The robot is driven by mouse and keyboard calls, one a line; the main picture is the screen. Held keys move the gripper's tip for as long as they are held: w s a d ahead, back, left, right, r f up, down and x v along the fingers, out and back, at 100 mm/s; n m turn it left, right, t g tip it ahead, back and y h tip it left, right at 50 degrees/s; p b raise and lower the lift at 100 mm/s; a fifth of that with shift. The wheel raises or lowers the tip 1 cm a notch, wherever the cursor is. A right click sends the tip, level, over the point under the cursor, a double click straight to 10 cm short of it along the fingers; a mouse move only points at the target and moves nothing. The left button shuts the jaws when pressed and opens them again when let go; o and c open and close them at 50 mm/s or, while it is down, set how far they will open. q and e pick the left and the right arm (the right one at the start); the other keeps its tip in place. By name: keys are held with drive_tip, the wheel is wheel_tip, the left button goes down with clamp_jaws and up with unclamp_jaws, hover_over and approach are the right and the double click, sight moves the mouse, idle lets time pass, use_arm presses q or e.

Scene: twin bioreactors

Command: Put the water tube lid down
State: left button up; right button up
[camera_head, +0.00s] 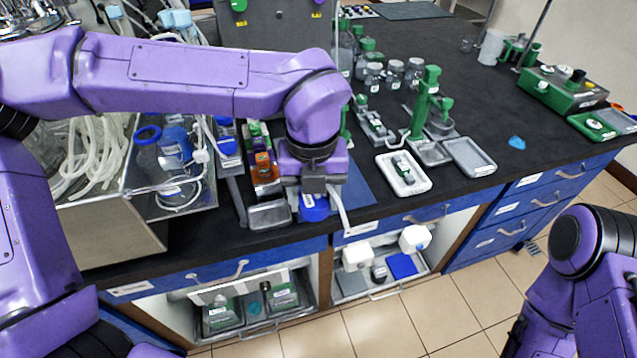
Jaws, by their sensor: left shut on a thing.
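A pale, thin curved piece shows just right of the lid. My right arm is at the lower right, and its gripper does not show clearly.
A grey metal tray (270,216) lies just left of the lid. A rack with coloured items (262,165) stands behind it. A white tray (403,172) and a grey tray (470,156) lie to the right. Bare black bench lies near the blue piece (517,142).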

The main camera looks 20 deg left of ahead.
use_arm(q)
drive_tip(key=w+a+f+p, duration=0.1)
drive_tip(key=w+f, duration=0.1)
drive_tip(key=w, duration=0.1)
drive_tip(key=w+a+f+p, duration=0.1)
drive_tip(key=w+f, duration=0.2)
drive_tip(key=w+a+f, duration=0.1)
drive_tip(key=w+f, duration=0.2)
drive_tip(key=w, duration=0.1)
drive_tip(key=shift+a+f+p, duration=0.1)
drive_tip(key=shift+a+p, duration=0.2)
drive_tip(key=shift+p, duration=0.1)
wheel_tip(320, 180, down, 3)
drive_tip(key=shift+f, duration=0.2)
drive_tip(key=shift+f, duration=0.2)
drive_tip(key=o, duration=1)
